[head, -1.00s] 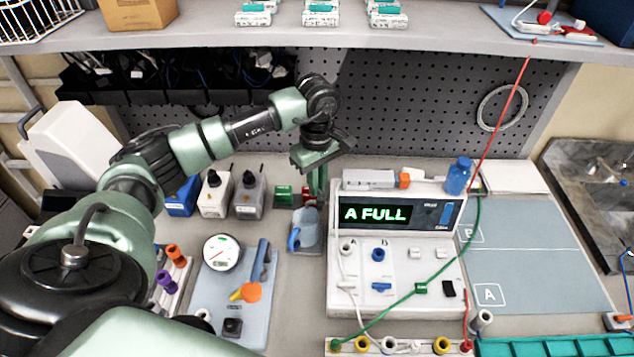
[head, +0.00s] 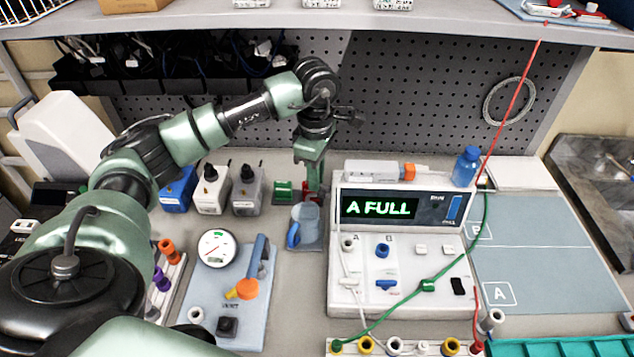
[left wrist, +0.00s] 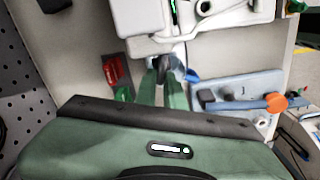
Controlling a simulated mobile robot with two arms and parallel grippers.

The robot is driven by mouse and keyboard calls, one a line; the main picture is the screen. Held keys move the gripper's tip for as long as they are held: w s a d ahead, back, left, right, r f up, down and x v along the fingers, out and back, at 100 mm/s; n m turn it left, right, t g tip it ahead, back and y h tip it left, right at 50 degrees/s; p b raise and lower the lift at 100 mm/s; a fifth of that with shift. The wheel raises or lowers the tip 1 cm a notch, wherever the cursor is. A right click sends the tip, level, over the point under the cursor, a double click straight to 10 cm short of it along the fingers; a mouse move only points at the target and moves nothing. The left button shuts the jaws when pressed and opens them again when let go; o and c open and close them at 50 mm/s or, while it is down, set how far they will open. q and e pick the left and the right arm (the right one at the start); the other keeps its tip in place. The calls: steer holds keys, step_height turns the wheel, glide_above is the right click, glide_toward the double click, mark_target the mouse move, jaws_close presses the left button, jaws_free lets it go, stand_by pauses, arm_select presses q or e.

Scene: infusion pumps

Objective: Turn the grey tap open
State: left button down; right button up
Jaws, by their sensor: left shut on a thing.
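My left gripper (head: 314,192) reaches down at the back middle of the bench, just behind a grey-blue jug (head: 305,222). In the left wrist view its green fingers (left wrist: 166,88) are closed on a small dark grey part (left wrist: 168,74), which I take for the grey tap. The fingers hide most of that part, and its angle is hard to read. In the head view the tap is hidden by the gripper. My right gripper is not in view.
A pump unit (head: 400,265) reading "A FULL" stands right of the gripper. Grey (head: 247,192), white (head: 212,190) and blue (head: 178,190) bottles stand left. A gauge board (head: 245,310) lies in front. A green block (head: 284,189) sits close by.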

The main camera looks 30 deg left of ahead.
arm_select(q)
steer(key=n+b, duration=0.1)
steer(key=n, duration=0.2)
steer(key=shift+s+n+b, duration=0.2)
steer(key=shift+n+b, duration=0.1)
steer(key=shift+b, duration=0.1)
steer(key=shift+n, duration=0.3)
steer(key=c, duration=1.5)
jaws_free()
steer(key=shift+r, duration=0.15)
